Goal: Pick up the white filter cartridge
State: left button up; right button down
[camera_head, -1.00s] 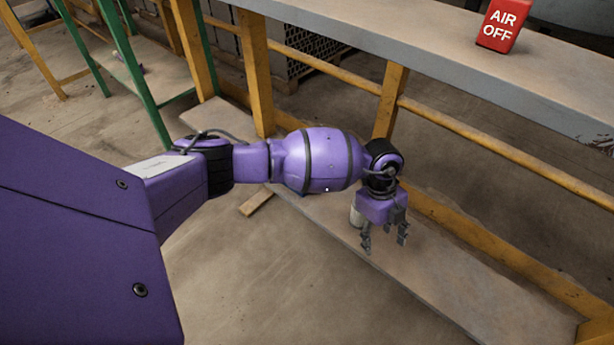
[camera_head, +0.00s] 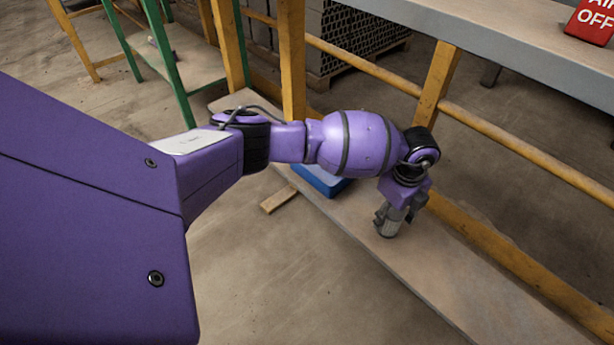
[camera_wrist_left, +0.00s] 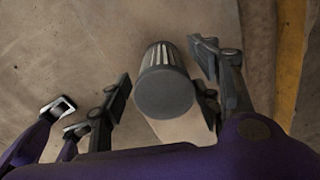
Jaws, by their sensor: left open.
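The white filter cartridge (camera_head: 389,226) stands on the low wooden plank, partly hidden by my left gripper. In the left wrist view the cartridge (camera_wrist_left: 164,88) shows a round dark grey end cap and pale pleated sides. My left gripper (camera_head: 395,214) points down over it. Its open fingers (camera_wrist_left: 162,75) lie on both sides of the cartridge, with a visible gap on the left and little or no gap on the right. I cannot tell whether the right finger touches. My right gripper is not in view.
The plank (camera_head: 455,285) runs along the yellow frame rail (camera_head: 505,245). A blue object (camera_head: 322,180) lies on it beneath my forearm. A grey worktop (camera_head: 470,50) with a red "AIR OFF" block (camera_head: 592,20) is above. The plank to the right is clear.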

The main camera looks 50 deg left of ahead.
aim_at(389, 224)
pick_arm(q)
notch_tip(389, 224, down, 4)
jog(key=shift+s+f+b, duration=0.1)
jog(key=shift+f+b, duration=0.1)
jog(key=shift+b, duration=0.6)
jog(key=shift+f, duration=0.1)
jog(key=shift+c, duration=0.2)
jog(key=shift+r, duration=0.25)
jog(key=c, duration=1.2)
